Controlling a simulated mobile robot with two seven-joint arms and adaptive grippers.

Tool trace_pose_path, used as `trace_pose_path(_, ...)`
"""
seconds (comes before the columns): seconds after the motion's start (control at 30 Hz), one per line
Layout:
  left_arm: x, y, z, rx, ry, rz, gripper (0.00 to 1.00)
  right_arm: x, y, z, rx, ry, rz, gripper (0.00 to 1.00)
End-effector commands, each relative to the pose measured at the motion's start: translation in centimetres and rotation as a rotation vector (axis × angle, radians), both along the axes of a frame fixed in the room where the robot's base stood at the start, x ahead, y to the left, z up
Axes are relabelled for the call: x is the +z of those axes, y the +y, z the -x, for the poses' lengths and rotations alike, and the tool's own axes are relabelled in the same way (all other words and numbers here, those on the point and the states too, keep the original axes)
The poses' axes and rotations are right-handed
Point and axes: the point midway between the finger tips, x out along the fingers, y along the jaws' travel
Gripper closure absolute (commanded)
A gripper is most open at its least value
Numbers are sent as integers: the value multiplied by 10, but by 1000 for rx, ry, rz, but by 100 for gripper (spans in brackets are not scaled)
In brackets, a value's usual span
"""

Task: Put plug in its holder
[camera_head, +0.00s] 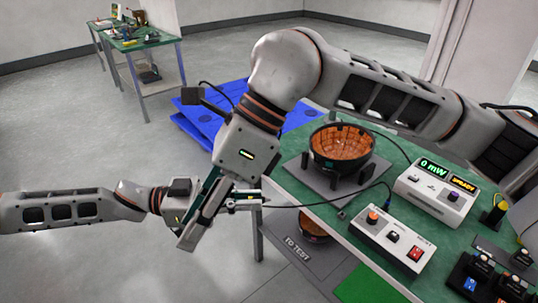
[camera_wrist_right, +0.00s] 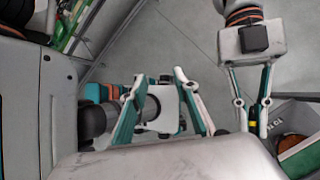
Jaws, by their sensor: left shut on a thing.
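My left gripper (camera_head: 250,202), its arm coming in from the left, is shut on a small plug, mostly hidden by the fingers in the head view. In the right wrist view, the left gripper (camera_wrist_right: 252,108) holds the black and yellow plug (camera_wrist_right: 252,118) between its fingers. A thin dark cable runs right from it towards the bench. My right gripper (camera_head: 198,224) reaches down across the left arm; its fingers are apart in the right wrist view (camera_wrist_right: 162,112). A black cylinder with yellow (camera_head: 494,213) stands at the bench's right; I cannot tell whether it is the holder.
The green bench (camera_head: 283,177) carries a round black fixture with an orange inside (camera_head: 341,146), a white meter reading 0 mW (camera_head: 436,190) and a white control box (camera_head: 392,236). Black modules (camera_head: 470,276) stand at lower right. Blue pallets (camera_head: 205,123) lie behind my arms.

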Motion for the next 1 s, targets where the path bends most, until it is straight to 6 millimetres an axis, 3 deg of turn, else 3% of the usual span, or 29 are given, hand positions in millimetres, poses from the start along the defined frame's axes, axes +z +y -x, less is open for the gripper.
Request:
trace_pose_path(0.2,0,0,0,0,0,0,100,1,-40,-44,-11,-294,243,70)
trace_pose_path(0.5,0,0,0,0,0,0,100,28,-89,-95,-79,-568,484,70)
trace_pose_path(0.77,0,0,0,0,0,0,100,32,-102,-107,-102,-624,539,70)
trace_pose_path(1.0,0,0,0,0,0,0,100,-3,-101,-115,-99,-620,539,70)
